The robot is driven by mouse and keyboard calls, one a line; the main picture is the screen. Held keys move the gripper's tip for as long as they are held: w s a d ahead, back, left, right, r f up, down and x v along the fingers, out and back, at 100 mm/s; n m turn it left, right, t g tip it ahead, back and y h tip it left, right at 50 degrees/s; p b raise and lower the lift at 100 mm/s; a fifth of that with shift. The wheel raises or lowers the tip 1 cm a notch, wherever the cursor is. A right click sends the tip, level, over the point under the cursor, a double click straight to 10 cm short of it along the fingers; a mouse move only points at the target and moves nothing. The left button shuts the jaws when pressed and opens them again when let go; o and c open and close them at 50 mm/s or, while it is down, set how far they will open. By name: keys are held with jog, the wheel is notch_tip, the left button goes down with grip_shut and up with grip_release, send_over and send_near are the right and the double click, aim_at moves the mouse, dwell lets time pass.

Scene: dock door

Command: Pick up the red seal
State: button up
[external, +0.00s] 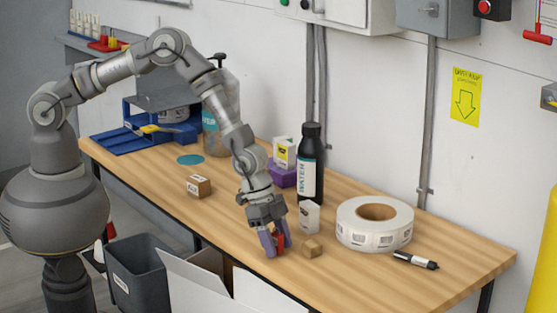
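A small red object (280,241), which looks like the red seal, is at the front of the wooden bench. My gripper (274,245) points down at the bench, with its purple fingers on either side of the red object. The fingers hide part of it. I cannot tell whether they press on it or only stand around it, nor whether it is clear of the bench top.
A label roll (345,232), a black marker (415,260) and a black water bottle (310,160) are further right and behind. The bench's front right is clear.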

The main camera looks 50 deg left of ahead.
grip_shut()
jog(key=shift+r, duration=0.1)
